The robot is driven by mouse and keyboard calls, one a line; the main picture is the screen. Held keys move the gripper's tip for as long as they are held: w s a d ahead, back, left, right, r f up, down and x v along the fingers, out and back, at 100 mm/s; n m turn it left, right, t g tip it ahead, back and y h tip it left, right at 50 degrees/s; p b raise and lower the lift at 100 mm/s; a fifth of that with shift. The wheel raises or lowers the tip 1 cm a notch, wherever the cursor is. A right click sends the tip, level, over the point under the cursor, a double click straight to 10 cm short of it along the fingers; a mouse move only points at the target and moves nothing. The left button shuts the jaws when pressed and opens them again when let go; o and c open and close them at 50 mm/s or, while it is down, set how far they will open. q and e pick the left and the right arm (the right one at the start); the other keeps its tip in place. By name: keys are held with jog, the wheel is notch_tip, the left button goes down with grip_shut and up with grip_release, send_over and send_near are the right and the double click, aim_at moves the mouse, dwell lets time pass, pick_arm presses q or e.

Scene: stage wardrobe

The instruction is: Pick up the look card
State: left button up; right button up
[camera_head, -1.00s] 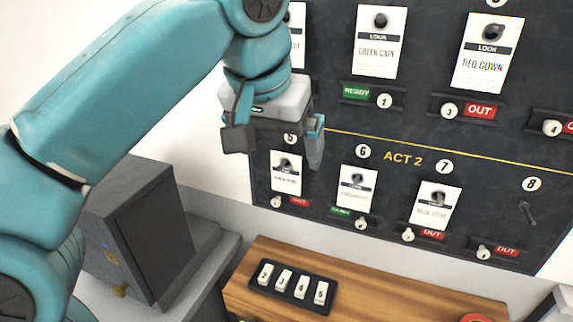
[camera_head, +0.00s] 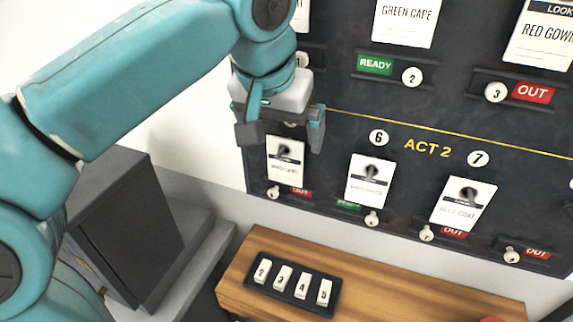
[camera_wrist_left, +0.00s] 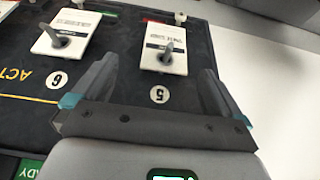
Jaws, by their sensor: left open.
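White look cards hang on hooks on a dark board (camera_head: 345,135). The card at place 5 (camera_head: 285,168) is lower left; its print is too small to read surely. The card at place 6 (camera_head: 367,192) and the blue coat card (camera_head: 452,216) hang to its right. The green cape card (camera_head: 408,22) and red gown card (camera_head: 538,45) are above. My left gripper (camera_head: 282,137) is open and empty, just above the place 5 card in the picture. In the wrist view, this card (camera_wrist_left: 152,62) appears between the spread fingers of the gripper (camera_wrist_left: 158,75), beyond them. My right gripper is out of view.
A wooden bench (camera_head: 400,295) below the board holds a black tray (camera_head: 292,303) with several numbered white tags. A dark grey box (camera_head: 130,225) stands at left on a grey ledge. Small knobs and red or green labels sit below the cards.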

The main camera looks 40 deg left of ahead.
aim_at(285, 161)
pick_arm(q)
jog(key=x, duration=0.6)
jog(key=a+x, duration=0.1)
jog(key=x, duration=0.2)
jog(key=shift+s+f+b, duration=0.1)
jog(key=shift+f+b, duration=0.15)
jog(key=shift+b, duration=0.1)
jog(key=shift+s+d+r, duration=0.1)
jog(key=shift+d, duration=0.1)
jog(key=c, duration=1)
